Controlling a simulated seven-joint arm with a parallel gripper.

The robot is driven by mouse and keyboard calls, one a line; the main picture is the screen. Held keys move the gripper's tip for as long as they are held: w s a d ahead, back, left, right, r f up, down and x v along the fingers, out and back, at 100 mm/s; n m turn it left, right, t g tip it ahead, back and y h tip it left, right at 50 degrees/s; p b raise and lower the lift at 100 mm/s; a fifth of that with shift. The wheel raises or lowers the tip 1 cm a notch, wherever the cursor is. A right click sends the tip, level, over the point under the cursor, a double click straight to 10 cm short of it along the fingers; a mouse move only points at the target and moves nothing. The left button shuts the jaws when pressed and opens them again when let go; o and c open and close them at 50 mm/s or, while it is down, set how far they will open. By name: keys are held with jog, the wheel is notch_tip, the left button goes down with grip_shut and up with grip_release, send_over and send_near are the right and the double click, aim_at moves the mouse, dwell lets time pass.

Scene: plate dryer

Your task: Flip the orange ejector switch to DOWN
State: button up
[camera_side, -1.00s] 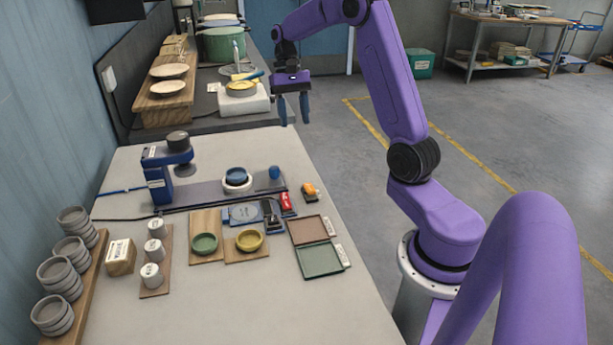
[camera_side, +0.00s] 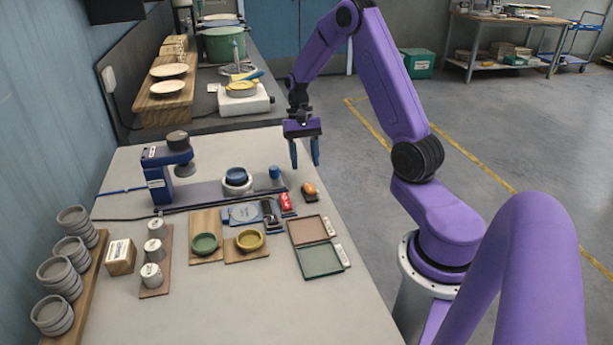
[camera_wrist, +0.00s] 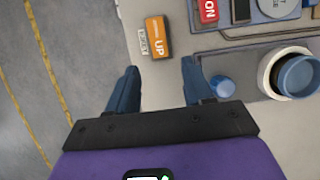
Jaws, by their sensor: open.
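The orange ejector switch (camera_side: 309,189) sits near the right edge of the table, beside the red switch. In the wrist view the orange switch (camera_wrist: 158,37) shows the word UP, with a small white label next to it. My gripper (camera_side: 305,165) is open and empty, its fingers pointing down above the table edge near the orange switch. In the wrist view my gripper (camera_wrist: 158,72) has its two blue fingers spread wide, with the orange switch just beyond the gap between them. They look apart from the switch.
A red switch (camera_wrist: 209,10) reading ON is beside the orange one. A blue knob (camera_side: 275,172) and a press with a blue ring (camera_side: 236,175) stand to the left. Dishes (camera_side: 204,243), (camera_side: 249,240) and an open case (camera_side: 320,260) lie nearer the front.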

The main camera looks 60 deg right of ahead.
aim_at(307, 184)
jog(key=shift+x, duration=2.6)
